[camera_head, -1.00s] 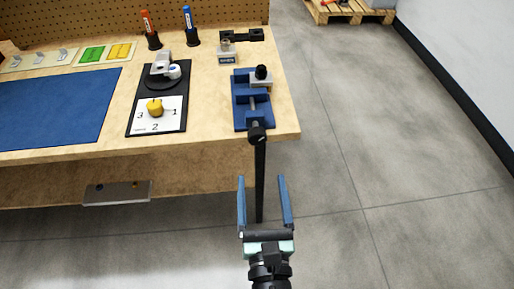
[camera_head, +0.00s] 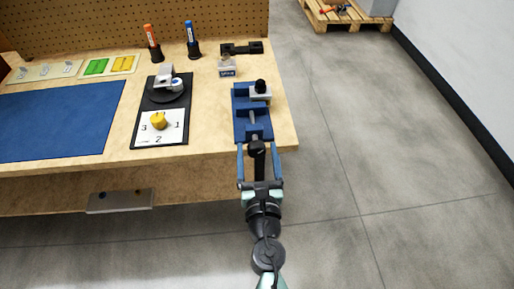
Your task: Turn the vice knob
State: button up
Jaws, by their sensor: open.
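The blue vice (camera_head: 241,103) sits near the right front corner of the workbench. Its black knob (camera_head: 257,148) sticks out past the bench's front edge, on the end of the screw. A black handle hangs below the knob, partly hidden by my gripper. My gripper (camera_head: 259,152) is open, with its two blue fingers pointing at the bench. One finger is on the left of the knob and one on the right, with gaps visible on both sides. Whether the fingers are level with the knob is hard to tell.
On the wooden bench (camera_head: 215,140) are a blue mat (camera_head: 55,118), a black panel with a yellow knob (camera_head: 158,121) and a dial, and two marker stands. A grey box (camera_head: 120,200) hangs under the front edge.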

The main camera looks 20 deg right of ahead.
jog(key=shift+w+d, duration=0.1)
jog(key=shift+w, duration=0.2)
jog(key=shift+c, duration=0.2)
grip_shut()
